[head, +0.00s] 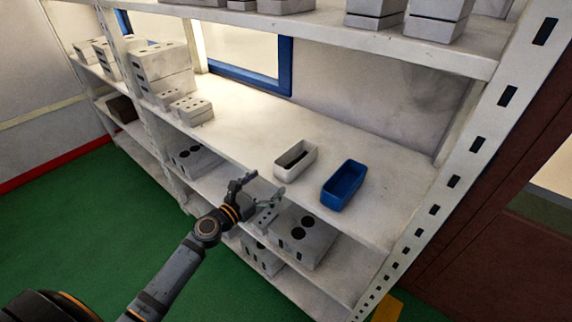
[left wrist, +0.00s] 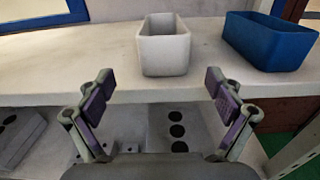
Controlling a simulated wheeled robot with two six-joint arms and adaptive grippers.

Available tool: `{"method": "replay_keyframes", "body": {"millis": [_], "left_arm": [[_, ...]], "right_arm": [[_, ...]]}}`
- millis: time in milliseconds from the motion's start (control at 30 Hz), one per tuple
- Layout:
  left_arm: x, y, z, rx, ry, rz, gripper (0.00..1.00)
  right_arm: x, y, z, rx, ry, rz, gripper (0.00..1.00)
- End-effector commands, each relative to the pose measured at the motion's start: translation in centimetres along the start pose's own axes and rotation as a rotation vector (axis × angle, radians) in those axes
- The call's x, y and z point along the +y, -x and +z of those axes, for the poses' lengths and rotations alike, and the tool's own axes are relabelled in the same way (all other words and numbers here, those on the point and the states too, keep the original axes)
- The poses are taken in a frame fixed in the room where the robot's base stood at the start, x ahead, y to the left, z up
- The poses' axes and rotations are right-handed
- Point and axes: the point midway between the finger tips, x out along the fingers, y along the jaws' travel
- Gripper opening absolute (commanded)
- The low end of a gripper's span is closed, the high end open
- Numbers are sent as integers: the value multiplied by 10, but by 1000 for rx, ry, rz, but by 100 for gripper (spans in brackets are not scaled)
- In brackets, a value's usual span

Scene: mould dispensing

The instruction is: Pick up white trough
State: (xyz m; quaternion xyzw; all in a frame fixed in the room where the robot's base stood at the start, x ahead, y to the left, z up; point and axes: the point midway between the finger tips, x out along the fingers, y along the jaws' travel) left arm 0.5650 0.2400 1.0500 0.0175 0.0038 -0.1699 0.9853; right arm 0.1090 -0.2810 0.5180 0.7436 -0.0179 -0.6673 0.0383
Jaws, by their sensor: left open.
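The white trough (head: 295,159) is a small open rectangular box on the middle shelf, upright, left of the blue trough. My left gripper (head: 264,190) is just in front of the shelf edge, apart from the white trough. In the left wrist view the white trough (left wrist: 164,46) stands ahead, roughly centred between the open fingers of my left gripper (left wrist: 158,95), which hold nothing. My right gripper is in neither view.
The blue trough (head: 343,185) stands close to the right of the white one. Grey-white blocks (head: 191,108) sit further left on the shelf. Blocks with round holes (head: 304,237) lie on the shelf below. A shelf upright (head: 470,150) stands at the right.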

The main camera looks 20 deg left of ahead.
Motion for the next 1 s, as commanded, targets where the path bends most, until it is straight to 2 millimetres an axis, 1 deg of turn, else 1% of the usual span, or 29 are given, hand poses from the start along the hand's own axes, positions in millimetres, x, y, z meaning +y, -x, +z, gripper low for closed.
{"method": "replay_keyframes", "body": {"millis": [33, 100, 233, 367, 400, 500, 667, 733, 900, 1000], "left_arm": [[-1, 0, 5, -10, 19, -4, 92], [-2, 0, 8, -17, 36, -8, 92], [-2, -5, 11, -19, 39, -6, 92], [-2, -27, 15, -21, 40, -6, 92], [-2, -35, 14, -21, 39, -5, 92], [-2, -48, 12, -18, 38, -6, 92], [-3, -54, 10, -16, 35, -7, 92], [-3, -58, 13, -17, 34, -6, 92], [-5, -86, 25, -18, 37, -7, 92], [-4, -100, 20, -17, 35, -6, 92]], "right_arm": [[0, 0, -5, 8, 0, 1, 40], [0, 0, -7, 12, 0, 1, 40], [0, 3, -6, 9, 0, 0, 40], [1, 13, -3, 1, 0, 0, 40], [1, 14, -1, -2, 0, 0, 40], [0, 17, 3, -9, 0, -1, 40], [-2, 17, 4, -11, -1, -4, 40], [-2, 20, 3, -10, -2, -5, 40], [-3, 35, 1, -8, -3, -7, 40], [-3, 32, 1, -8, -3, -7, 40]]}}
